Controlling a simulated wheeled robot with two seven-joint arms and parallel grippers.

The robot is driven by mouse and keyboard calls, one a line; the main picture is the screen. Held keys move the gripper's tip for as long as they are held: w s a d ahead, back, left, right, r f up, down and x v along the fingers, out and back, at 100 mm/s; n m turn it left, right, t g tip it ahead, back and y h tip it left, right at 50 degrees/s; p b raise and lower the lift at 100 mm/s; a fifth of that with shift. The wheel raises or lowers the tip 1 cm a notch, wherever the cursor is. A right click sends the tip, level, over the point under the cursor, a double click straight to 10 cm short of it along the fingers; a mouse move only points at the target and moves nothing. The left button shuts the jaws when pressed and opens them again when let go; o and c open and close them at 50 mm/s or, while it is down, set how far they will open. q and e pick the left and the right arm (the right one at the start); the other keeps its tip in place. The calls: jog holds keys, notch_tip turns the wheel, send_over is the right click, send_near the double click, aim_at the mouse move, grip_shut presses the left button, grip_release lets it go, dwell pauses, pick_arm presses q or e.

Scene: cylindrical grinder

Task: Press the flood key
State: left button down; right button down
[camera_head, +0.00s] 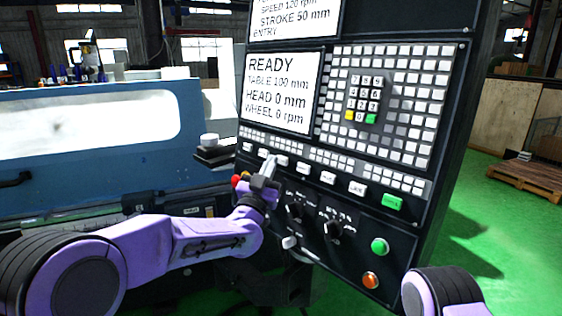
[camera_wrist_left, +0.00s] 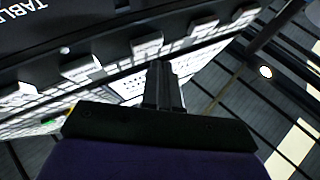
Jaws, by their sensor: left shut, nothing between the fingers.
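The control panel (camera_head: 330,232) has a slanted row of white labelled keys below its screen, ending in a green key (camera_head: 392,202) at the right. The labels are too small to read, so I cannot tell which one is the flood key. My left gripper (camera_head: 268,165) is shut and empty. Its tips are at the left part of the row, by the white key (camera_head: 281,159) and partly in front of its left neighbour. In the left wrist view the shut fingers (camera_wrist_left: 164,86) point toward a white key (camera_wrist_left: 147,45). I cannot tell whether they touch it.
Below the row are dark knobs (camera_head: 333,229), a green button (camera_head: 380,246) and an orange button (camera_head: 370,280). A red knob (camera_head: 236,181) is close to the left gripper. The blue machine cover (camera_head: 60,120) stands at left. Green floor and a pallet (camera_head: 527,180) lie at right.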

pick_arm(q)
jog(key=shift+w+d, duration=0.1)
jog(key=shift+w+d, duration=0.15)
jog(key=shift+d, duration=0.1)
jog(key=shift+w+d+f+b, duration=0.1)
jog(key=shift+w+d+b, duration=0.15)
jog(key=shift+b, duration=0.15)
dwell(0.9)
jog(key=shift+a, duration=0.1)
jog(key=shift+s+a+b, duration=0.35)
jog(key=shift+s+a, duration=0.15)
jog(key=shift+s, duration=0.05)
